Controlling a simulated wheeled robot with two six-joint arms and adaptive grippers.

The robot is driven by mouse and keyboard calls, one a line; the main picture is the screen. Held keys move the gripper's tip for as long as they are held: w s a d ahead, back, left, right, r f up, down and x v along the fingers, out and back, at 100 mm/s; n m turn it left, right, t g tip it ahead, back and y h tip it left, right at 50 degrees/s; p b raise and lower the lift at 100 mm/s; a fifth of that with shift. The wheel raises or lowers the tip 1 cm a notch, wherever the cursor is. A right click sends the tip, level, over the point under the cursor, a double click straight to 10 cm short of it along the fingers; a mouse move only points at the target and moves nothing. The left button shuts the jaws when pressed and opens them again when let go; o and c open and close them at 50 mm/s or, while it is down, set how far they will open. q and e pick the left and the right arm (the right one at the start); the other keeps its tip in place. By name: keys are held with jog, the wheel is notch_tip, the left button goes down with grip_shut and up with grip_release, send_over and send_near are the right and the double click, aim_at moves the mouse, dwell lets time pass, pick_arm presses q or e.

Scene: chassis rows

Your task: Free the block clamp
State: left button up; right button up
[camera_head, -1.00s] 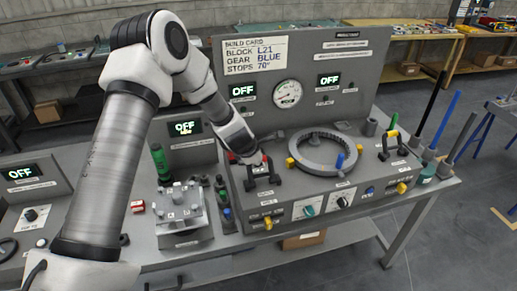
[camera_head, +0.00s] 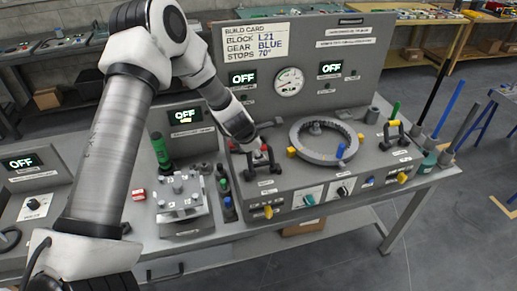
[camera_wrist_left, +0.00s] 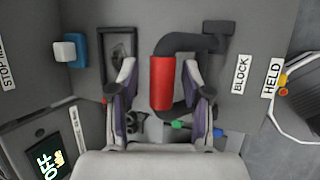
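The block clamp (camera_head: 262,163) stands on the grey bench panel left of the ring fixture, with a dark bent arm and a red grip. In the left wrist view its red handle (camera_wrist_left: 161,84) runs up between my fingers, beside labels reading BLOCK and HELD. My left gripper (camera_wrist_left: 160,92) is open, with one finger on each side of the handle and a visible gap to it. In the head view my left gripper (camera_head: 251,143) is at the clamp's top and partly hides it. My right gripper is in neither view.
A ring fixture (camera_head: 301,151) with a blue peg is right of the clamp. A raised metal block (camera_head: 184,204) and green cylinder (camera_head: 160,150) are left. The build card (camera_head: 255,42) reads L21, BLUE, 70°.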

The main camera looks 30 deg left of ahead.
pick_arm(q)
jog(key=v, duration=1.2)
dwell(0.3)
